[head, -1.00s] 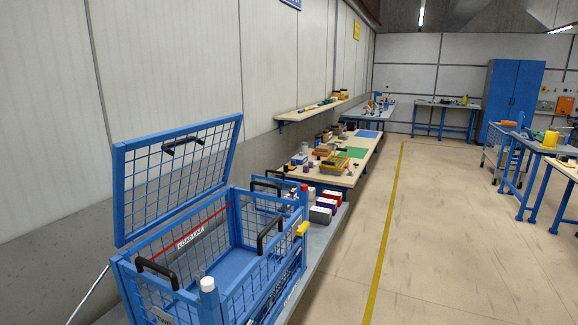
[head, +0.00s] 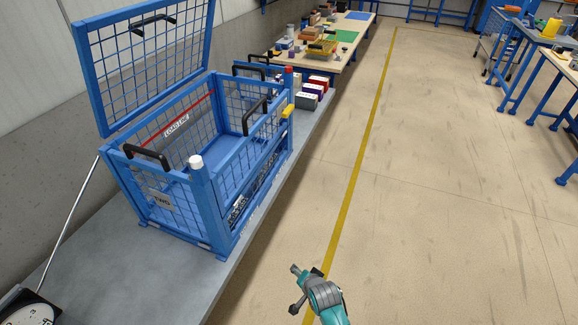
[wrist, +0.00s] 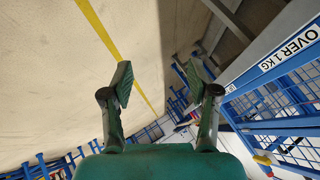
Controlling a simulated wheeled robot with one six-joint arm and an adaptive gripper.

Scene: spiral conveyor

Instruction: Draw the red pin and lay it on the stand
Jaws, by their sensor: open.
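A red-topped pin (head: 288,71) stands upright at the far right corner post of the blue mesh cage (head: 205,205). A small red and yellow part (wrist: 266,162) shows at the lower right of the wrist view; I cannot tell whether it is the same pin. A white cap (head: 195,161) tops the near corner post. My gripper (head: 297,289) is over the floor, right of the bench and well apart from the cage. In the wrist view my gripper (wrist: 160,75) has its fingers spread, with nothing between them. I cannot make out which thing is the stand.
The cage's mesh lid (head: 145,65) is up at the wall side. The grey bench (head: 110,270) carries the cage and several small boxes (head: 313,90) beyond it. Floor with a yellow line (head: 352,190) lies open to the right. A sign reading "OVER 1 KG" (wrist: 290,48) shows in the wrist view.

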